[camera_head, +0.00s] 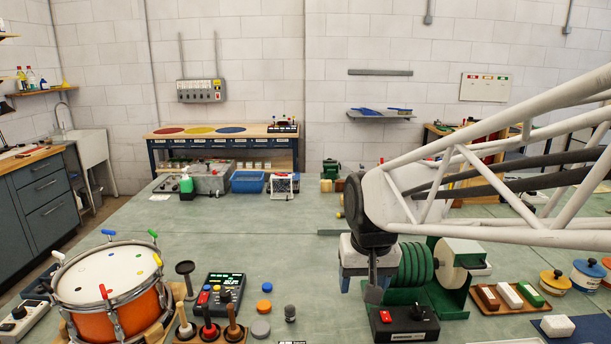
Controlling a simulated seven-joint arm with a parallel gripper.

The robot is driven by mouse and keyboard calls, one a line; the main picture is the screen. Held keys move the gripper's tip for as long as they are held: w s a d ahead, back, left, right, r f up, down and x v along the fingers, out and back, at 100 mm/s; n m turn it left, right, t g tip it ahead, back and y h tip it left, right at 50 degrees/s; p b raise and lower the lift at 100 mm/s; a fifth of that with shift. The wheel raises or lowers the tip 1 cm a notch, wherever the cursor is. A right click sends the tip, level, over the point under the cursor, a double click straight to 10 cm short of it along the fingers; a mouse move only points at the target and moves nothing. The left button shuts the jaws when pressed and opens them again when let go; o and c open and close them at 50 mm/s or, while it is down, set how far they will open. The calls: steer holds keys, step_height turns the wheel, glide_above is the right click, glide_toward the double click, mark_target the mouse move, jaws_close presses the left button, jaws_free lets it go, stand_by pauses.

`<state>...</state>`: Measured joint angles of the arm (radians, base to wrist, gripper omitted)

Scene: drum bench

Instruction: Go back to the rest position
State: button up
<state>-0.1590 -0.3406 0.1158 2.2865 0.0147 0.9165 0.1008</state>
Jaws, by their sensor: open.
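My gripper (360,286) hangs from the black wrist at the end of my white lattice arm, right of the picture's middle. Its fingers point down and are apart, with nothing seen between them. It shows in front of the left side of a green spool (416,264) and above a black box with a red button (402,325). I cannot tell whether a fingertip touches the box. My arm reaches in from the right edge and hides part of the bench and back wall behind it.
An orange drum (112,309) with coloured clips stands at front left. Beside it are a stand of wooden-handled tools (208,331) and a dark device with a green display (225,287). A tray of blocks (508,297) and lidded tins (555,281) are at right. The middle of the bench is largely clear.

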steer(key=s+d+f, duration=0.1)
steer(key=s+d, duration=0.3)
steer(key=s, duration=0.4)
steer(key=s+d, duration=0.4)
steer(key=s, duration=0.4)
steer(key=shift+f+m+t+h, duration=0.3)
steer(key=shift+f+m+t, duration=0.1)
